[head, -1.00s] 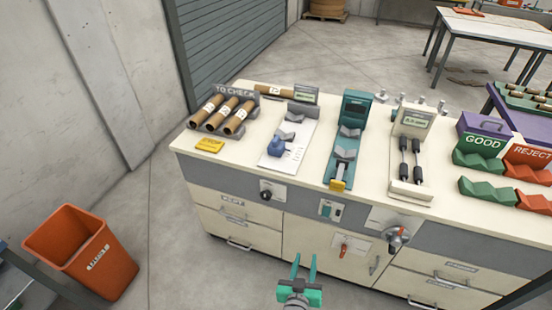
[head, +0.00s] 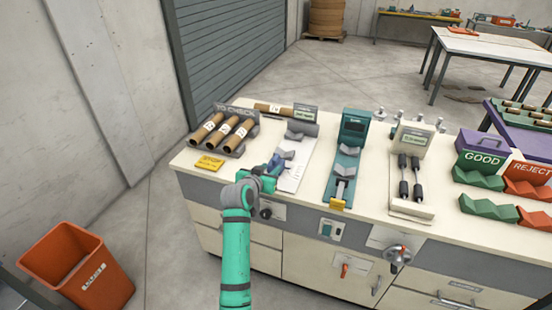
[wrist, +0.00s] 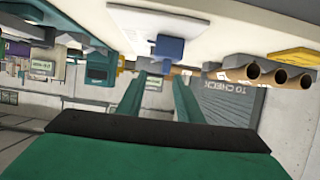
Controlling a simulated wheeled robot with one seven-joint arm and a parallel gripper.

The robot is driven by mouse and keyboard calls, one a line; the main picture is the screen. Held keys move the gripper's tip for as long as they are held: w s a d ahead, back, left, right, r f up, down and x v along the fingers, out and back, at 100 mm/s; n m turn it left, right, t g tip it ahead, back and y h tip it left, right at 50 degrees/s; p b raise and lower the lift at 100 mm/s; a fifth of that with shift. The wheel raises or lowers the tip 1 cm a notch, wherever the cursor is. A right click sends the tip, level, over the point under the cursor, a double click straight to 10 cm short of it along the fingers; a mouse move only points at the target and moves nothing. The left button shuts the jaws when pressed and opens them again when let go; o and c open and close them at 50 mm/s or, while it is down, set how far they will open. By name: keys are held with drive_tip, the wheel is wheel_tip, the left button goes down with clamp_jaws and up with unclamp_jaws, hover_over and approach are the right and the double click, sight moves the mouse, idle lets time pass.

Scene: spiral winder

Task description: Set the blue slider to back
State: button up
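The blue slider (head: 276,161) is on the white plate (head: 291,177) of the left-middle device on the bench, at the plate's front part. Its lower part is hidden behind my gripper in the head view. In the wrist view, which is upside down, the blue slider (wrist: 170,49) shows just beyond the fingertips, about in line with the gap. My gripper (wrist: 160,77) is open, with two teal fingers apart and nothing seen between them. In the head view my gripper (head: 268,177) is at the bench's front edge, close to the slider; contact cannot be told.
Grey V-blocks (head: 287,154) stand behind the slider. A rack of cardboard tubes (head: 224,135) and a yellow tag (head: 208,163) lie to the left. A teal device (head: 343,165) stands to the right. A black knob (head: 265,213) is on the bench front below.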

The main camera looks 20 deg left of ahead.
sight(275, 158)
drive_tip(key=x, duration=0.3)
drive_tip(key=a+r+x, duration=0.1)
drive_tip(key=x, duration=0.6)
drive_tip(key=shift+w+a, duration=0.15)
drive_tip(key=shift+w, duration=0.45)
drive_tip(key=shift+c, duration=0.6)
clamp_jaws()
drive_tip(key=shift+s, duration=0.1)
